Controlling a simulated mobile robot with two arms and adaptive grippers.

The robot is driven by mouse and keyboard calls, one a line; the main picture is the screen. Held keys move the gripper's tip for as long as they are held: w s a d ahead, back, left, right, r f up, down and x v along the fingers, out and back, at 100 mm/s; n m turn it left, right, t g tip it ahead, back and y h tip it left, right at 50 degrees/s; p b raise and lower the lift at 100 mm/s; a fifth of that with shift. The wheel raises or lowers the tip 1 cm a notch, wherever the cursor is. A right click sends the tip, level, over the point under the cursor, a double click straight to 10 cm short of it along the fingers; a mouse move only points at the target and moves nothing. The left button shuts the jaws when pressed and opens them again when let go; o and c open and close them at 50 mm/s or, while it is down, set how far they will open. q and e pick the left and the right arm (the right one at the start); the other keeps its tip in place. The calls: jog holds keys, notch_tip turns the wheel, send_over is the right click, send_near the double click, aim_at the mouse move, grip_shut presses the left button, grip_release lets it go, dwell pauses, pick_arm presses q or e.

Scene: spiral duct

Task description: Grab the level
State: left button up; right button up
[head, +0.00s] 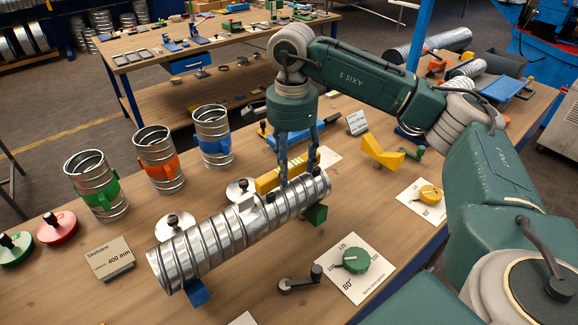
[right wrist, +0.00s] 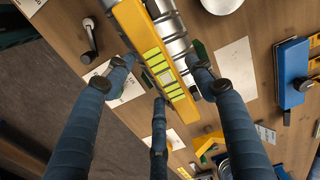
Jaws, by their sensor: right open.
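The level is a yellow bar with bright yellow-green windows. In the head view the level (head: 266,182) shows just beyond the upper edge of the long ribbed metal duct (head: 215,236), partly hidden by my fingers. In the right wrist view the level (right wrist: 141,37) runs along the duct (right wrist: 172,22) and covers part of it; I cannot tell if they touch. My right gripper (head: 299,178) points down at the level. In the right wrist view its open fingers (right wrist: 165,78) lie on both sides of the level's windowed end. My left gripper is not in view.
Short ducts with green (head: 99,190), orange (head: 160,160) and blue (head: 213,138) clamps stand at the left. A green dial (head: 355,260) on a white card and a crank (head: 300,281) lie in front. A yellow angled block (head: 381,153) is to the right.

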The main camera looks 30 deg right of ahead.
jog(key=shift+w+f, duration=0.1)
jog(key=shift+f, duration=0.8)
grip_shut()
